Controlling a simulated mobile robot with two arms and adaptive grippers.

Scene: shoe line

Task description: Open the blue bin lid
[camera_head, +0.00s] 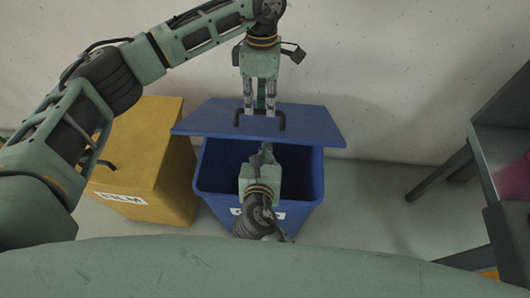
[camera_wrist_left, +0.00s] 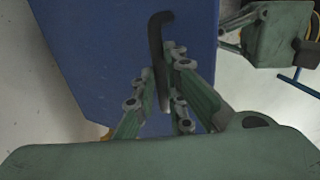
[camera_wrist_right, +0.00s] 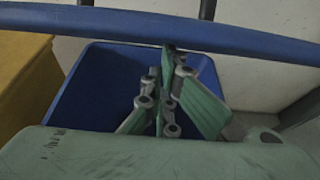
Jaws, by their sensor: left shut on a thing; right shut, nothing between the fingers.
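The blue bin (camera_head: 305,185) stands on the floor with its inside partly exposed. Its blue lid (camera_head: 300,118) is over the back part of the bin, with its front edge away from the bin's front rim. The lid has a dark handle (camera_head: 281,121). My left gripper (camera_head: 259,112) is shut on this handle; the left wrist view shows the handle (camera_wrist_left: 157,50) between its fingers. My right gripper (camera_wrist_right: 166,95) is shut and empty, over the bin's opening in front of the lid. The lid's edge (camera_wrist_right: 220,35) crosses the top of the right wrist view.
A yellow bin (camera_head: 172,185) with a dark handle and a label stands close on the left. A dark grey table or shelf (camera_head: 490,150) is at the right. Bare floor lies between it and the blue bin. A wall (camera_head: 400,90) is behind.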

